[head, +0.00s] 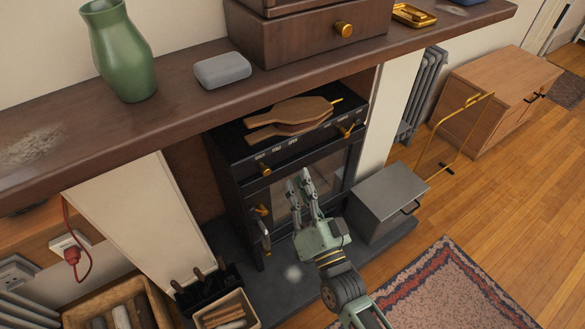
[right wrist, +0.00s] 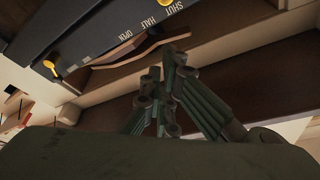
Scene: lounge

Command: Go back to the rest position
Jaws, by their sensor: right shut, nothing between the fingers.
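My right gripper (head: 300,186) is shut and empty in front of the black stove (head: 240,185). It also shows in the right wrist view (right wrist: 166,78), its fingers pointing up toward the underside of a shelf. The right arm comes in from the bottom of the head view. My left gripper does not show in either view.
A dark wooden mantel (head: 185,108) overhangs the stove and bears a green vase (head: 119,52), a grey block (head: 222,70) and a drawer box (head: 310,35). Wooden bellows (head: 290,116) lie on the stove. A grey metal box (head: 388,200) stands to its right. Open floor (head: 485,190) lies further right.

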